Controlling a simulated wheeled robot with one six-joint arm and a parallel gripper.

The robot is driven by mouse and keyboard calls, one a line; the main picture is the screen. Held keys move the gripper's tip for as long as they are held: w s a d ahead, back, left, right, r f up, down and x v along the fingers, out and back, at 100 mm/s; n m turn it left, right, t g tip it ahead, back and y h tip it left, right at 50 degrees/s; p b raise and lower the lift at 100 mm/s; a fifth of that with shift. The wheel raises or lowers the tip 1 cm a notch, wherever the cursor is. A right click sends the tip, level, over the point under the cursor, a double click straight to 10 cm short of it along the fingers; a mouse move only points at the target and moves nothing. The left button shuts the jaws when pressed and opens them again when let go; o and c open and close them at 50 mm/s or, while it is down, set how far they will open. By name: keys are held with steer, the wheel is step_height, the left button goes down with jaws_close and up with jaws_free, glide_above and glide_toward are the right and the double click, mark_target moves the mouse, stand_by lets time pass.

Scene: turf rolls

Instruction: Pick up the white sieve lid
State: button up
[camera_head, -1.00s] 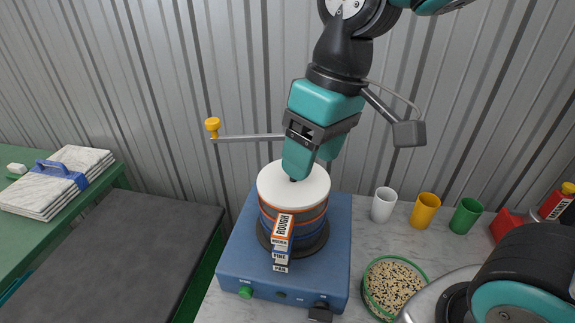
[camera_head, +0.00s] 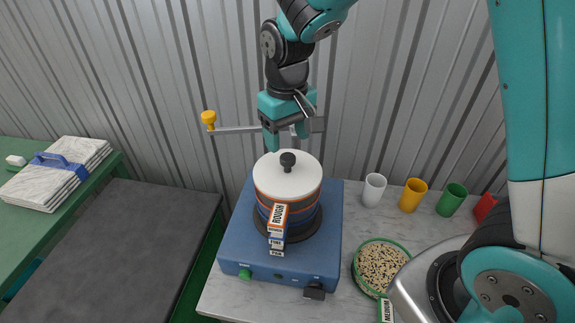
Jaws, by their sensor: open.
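The white sieve lid (camera_head: 287,177) lies flat on top of a stack of round sieves (camera_head: 290,212), with a black knob (camera_head: 288,159) standing at its middle. The stack sits on a blue shaker base (camera_head: 238,257) and carries tags reading ROUGH, FINE and PAN. My gripper (camera_head: 287,138) is open and empty. Its fingertips are above and behind the knob in the picture, apart from it.
A metal bar with a yellow knob (camera_head: 208,117) reaches across behind my gripper. White (camera_head: 374,189), yellow (camera_head: 413,195) and green (camera_head: 451,199) cups stand to the right. A green-rimmed sieve of grain (camera_head: 381,266) is in front of them. A dark mat (camera_head: 120,255) lies left.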

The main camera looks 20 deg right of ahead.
mark_target(288, 157)
steer(key=shift+s+a+f+p, duration=0.15)
steer(key=shift+f+p, duration=0.45)
steer(key=shift+f, duration=0.85)
steer(key=shift+s+d+f+p, duration=0.15)
steer(key=shift+f+p, duration=0.45)
steer(key=shift+f, duration=0.85)
steer(key=shift+a, duration=0.1)
steer(key=c, duration=1)
